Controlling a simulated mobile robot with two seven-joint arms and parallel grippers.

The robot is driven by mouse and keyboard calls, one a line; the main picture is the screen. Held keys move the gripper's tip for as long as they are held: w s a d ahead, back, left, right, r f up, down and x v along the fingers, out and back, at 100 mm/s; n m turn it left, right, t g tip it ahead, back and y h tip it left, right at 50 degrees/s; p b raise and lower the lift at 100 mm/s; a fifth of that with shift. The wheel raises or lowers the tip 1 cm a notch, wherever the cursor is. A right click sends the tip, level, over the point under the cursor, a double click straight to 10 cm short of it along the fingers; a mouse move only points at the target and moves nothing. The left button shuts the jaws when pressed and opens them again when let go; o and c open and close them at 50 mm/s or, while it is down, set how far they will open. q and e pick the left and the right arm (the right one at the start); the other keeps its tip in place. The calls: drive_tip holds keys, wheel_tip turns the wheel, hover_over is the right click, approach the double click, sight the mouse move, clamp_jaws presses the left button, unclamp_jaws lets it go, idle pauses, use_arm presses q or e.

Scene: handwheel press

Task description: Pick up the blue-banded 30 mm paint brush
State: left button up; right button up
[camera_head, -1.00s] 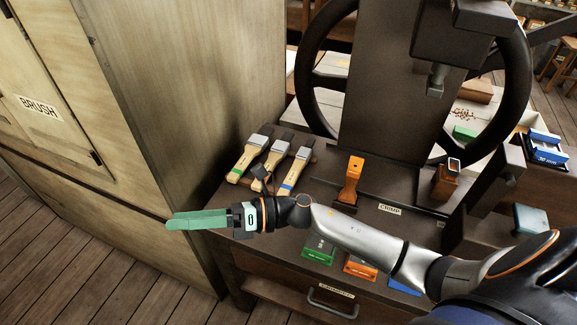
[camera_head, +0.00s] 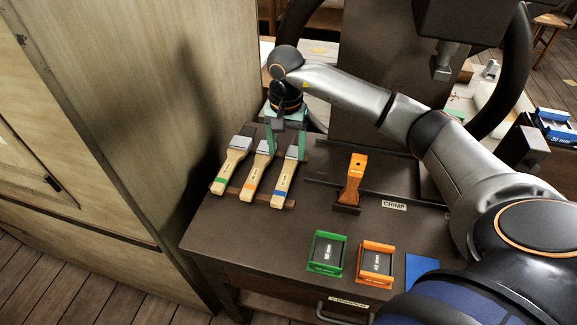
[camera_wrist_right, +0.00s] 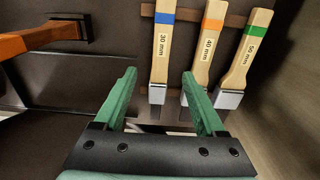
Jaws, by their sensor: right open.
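The blue-banded 30 mm brush (camera_head: 283,182) lies at the right end of a row of three brushes, on a dark wooden rack on the bench. Its pale wooden handle points toward the front and its ferrule toward the back. My right gripper (camera_head: 287,149) is open over the ferrule end of the row, its green fingers pointing down. In the right wrist view, the blue-banded brush (camera_wrist_right: 162,48) appears between the two open fingertips (camera_wrist_right: 160,76), with its ferrule toward the palm. I cannot tell whether the fingers touch it. My left gripper is out of view.
The orange-banded brush (camera_head: 257,176) and green-banded brush (camera_head: 231,170) lie left of it. Green (camera_head: 326,254) and orange (camera_head: 376,260) trays are near the front edge. A tall wooden cabinet (camera_head: 150,100) borders the left.

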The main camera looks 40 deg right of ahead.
sight(286, 174)
wheel_tip(286, 174, down, 8)
drive_tip(key=shift+a+f+p, duration=0.1)
drive_tip(key=shift+f+p, duration=0.15)
drive_tip(key=shift+p, duration=0.05)
clamp_jaws()
idle(0.7)
